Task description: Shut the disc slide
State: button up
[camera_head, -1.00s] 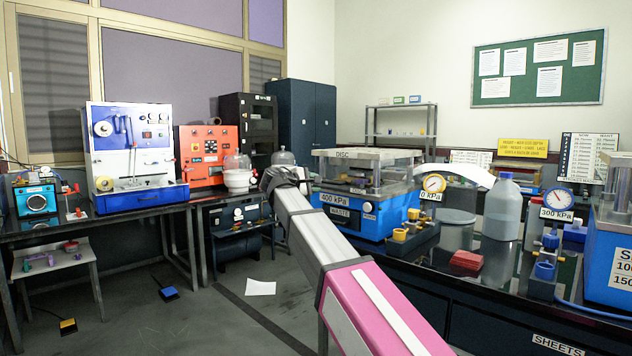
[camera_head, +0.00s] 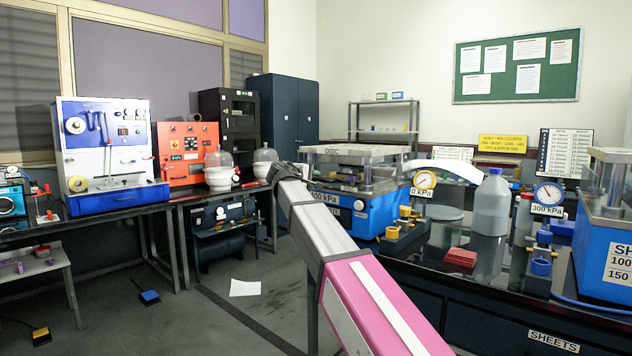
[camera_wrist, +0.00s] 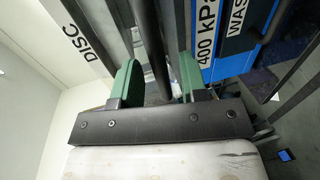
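The disc press, a blue unit (camera_head: 345,215) with a clear-sided upper part and a grey top labelled DISC (camera_head: 340,151), stands at the left end of the right-hand bench. Its DISC (camera_wrist: 80,40) and 400 kPa labels also show in the wrist view. My gripper (camera_wrist: 160,75) is close beside the press, its two green-padded fingers apart. A dark bar (camera_wrist: 152,40) runs between the fingers, with a gap showing at its right; I cannot tell whether it touches the left finger or belongs to the slide. In the head view my arm's end covers the press's left edge, and the slide is not clearly visible.
Glass domes (camera_head: 219,160) stand on the left bench. The floor between is open, with a paper sheet (camera_head: 245,287) lying there.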

aim_at(323, 177)
jog(key=shift+x, duration=0.85)
jog(key=shift+c, duration=0.4)
grip_shut()
jog(key=shift+w+d+r, duration=0.1)
jog(key=shift+w+d, duration=0.6)
jog(key=shift+w, duration=0.2)
jog(key=shift+w+d, duration=0.7)
jog(key=shift+w, duration=0.2)
jog(key=shift+o, duration=0.4)
grip_release()
jog(key=shift+d, duration=0.1)
